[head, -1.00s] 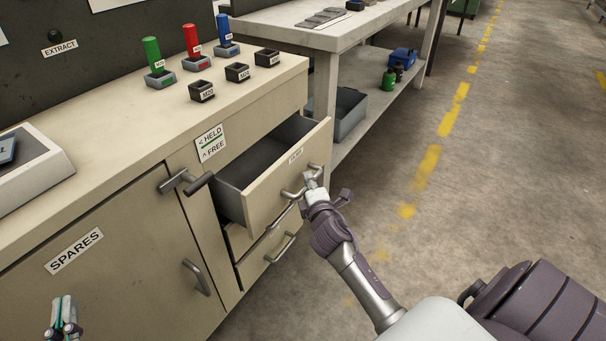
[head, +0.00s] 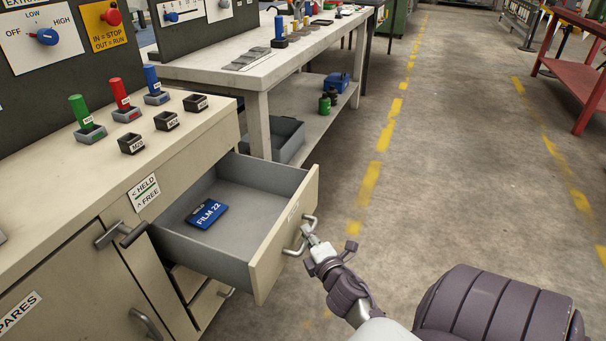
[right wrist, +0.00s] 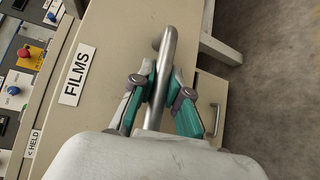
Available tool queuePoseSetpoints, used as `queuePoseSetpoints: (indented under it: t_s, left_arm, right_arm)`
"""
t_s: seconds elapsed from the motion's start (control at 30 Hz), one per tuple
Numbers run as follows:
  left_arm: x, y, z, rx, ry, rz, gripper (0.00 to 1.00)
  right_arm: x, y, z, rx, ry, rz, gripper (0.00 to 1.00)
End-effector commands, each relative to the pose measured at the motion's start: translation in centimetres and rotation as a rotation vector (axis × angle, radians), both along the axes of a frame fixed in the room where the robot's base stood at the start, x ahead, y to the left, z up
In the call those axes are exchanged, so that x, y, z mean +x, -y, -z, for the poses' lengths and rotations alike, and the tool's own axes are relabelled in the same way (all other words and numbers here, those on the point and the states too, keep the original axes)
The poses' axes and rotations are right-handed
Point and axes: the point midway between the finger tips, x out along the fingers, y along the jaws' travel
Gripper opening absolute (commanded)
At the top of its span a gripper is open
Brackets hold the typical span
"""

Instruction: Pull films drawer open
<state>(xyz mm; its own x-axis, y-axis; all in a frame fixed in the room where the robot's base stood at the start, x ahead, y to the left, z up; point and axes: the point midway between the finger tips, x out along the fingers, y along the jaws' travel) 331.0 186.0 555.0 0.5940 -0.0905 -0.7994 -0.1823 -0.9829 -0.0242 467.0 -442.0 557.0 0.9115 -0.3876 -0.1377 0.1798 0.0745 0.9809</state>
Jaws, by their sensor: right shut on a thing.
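The films drawer (head: 283,235) stands well out of the beige cabinet, and its grey inside shows. A blue box marked FILM 22 (head: 207,213) lies on the drawer floor. My right gripper (head: 309,236) is at the drawer's bar handle (head: 304,233). In the right wrist view, my right gripper's teal fingers (right wrist: 161,95) are shut on the handle (right wrist: 164,60), one on each side of the bar. The FILMS label (right wrist: 77,75) is on the drawer front beside it. My left gripper is not in view.
A HELD/FREE label (head: 144,192) and a bar-shaped lever (head: 120,234) are on the cabinet front. Green, red and blue handles stand in holders on the cabinet top (head: 190,140). A workbench (head: 260,72) stands behind.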

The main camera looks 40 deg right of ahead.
Motion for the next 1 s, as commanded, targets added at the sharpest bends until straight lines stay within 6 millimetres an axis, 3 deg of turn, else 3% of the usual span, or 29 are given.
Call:
queuePoseSetpoints:
  t_s: [0.33,0.37,0.5,0.83,1.0]
  left_arm:
    - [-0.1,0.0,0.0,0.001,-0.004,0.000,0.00]
    - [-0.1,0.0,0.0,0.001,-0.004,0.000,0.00]
    - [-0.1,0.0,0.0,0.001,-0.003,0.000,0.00]
    - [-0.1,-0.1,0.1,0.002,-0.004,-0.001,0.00]
    - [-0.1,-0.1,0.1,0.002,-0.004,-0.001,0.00]
  right_arm:
    - [-0.1,0.1,0.0,0.000,-0.001,0.002,0.00]
    - [-0.1,0.1,0.0,0.000,-0.001,0.002,0.17]
    - [-0.1,0.1,0.0,0.000,-0.001,0.001,0.40]
    - [-0.2,0.0,0.0,0.000,0.000,0.000,0.41]
    - [-1.9,-0.7,-0.2,0.002,-0.002,0.002,0.41]
